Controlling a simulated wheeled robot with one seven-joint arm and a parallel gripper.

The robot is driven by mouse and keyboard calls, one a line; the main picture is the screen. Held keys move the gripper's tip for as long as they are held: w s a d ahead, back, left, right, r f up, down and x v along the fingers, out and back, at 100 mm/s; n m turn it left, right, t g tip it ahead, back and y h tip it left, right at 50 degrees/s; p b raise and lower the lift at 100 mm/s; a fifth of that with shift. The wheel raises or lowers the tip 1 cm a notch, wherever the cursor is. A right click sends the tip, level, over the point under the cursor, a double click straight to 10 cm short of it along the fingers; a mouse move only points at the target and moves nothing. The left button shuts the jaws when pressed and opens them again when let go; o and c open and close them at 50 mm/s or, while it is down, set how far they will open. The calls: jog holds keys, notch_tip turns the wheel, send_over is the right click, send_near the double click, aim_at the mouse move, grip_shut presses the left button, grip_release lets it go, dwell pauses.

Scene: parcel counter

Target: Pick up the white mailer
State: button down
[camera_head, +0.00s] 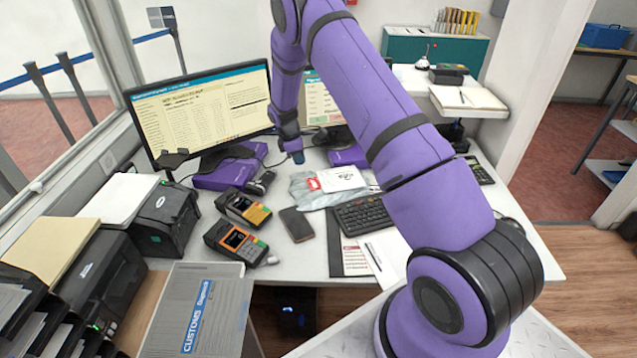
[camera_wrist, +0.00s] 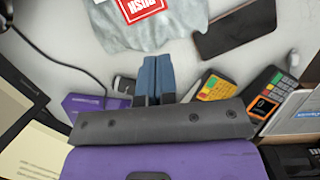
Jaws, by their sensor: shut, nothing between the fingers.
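A pale grey-white mailer (camera_head: 318,198) lies on the counter in front of the monitors, left of the keyboard's upper end. It carries a white label and a red sticker. In the wrist view the mailer (camera_wrist: 165,32) shows at the top, cut off by the frame edge, with the red "RUSH" sticker on it. My gripper (camera_head: 298,158) is above the counter, close to the mailer's upper left side. In the wrist view my gripper's blue fingers (camera_wrist: 157,62) are together and empty, just below the mailer's near edge.
A dark phone (camera_head: 296,224) lies beside the mailer, and two card terminals (camera_head: 236,241) sit left of it. The keyboard (camera_head: 367,213) is to the right. The large monitor (camera_head: 200,110) stands behind. A grey customs box (camera_head: 240,310) is at the front left.

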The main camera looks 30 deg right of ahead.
aim_at(334, 185)
jog(key=x, duration=1.1)
jog(key=shift+f, duration=0.2)
jog(key=shift+s+d, duration=0.2)
jog(key=shift+d, duration=0.3)
jog(key=shift+s+d, duration=0.25)
jog(key=shift+d, duration=0.25)
jog(key=shift+s+d, duration=0.35)
jog(key=shift+d, duration=0.4)
jog(key=shift+s+d, duration=0.4)
jog(key=shift+d, duration=0.4)
jog(key=shift+s+d, duration=0.35)
jog(key=shift+d, duration=0.45)
jog(key=shift+s+d, duration=0.4)
jog(key=shift+d, duration=0.4)
jog(key=shift+a, duration=0.1)
